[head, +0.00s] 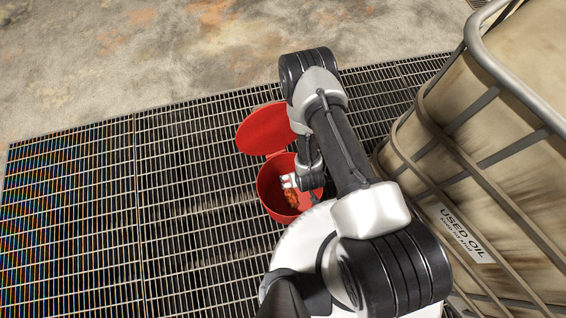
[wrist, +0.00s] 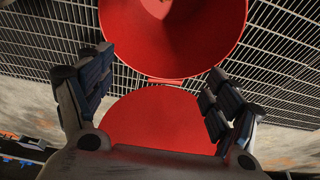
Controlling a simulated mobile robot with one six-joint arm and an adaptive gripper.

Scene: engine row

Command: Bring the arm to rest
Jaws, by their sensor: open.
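My arm reaches forward and down over the grating in the head view. My gripper (wrist: 150,100) is open in the wrist view, its two fingers wide apart with nothing between them. In the head view the gripper is mostly hidden behind my own arm, above a red bin (head: 270,197). The bin stands open, with its round red lid (head: 262,128) tipped back. An orange-brown item (head: 292,198) lies inside the bin. In the wrist view the bin (wrist: 225,40) is at the top and the lid (wrist: 160,118) shows between the fingers.
A large caged tank (head: 500,150) marked "USED OIL" stands close on the right of my arm. The metal grating (head: 80,200) to the left is clear. Stained concrete (head: 130,50) lies beyond it.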

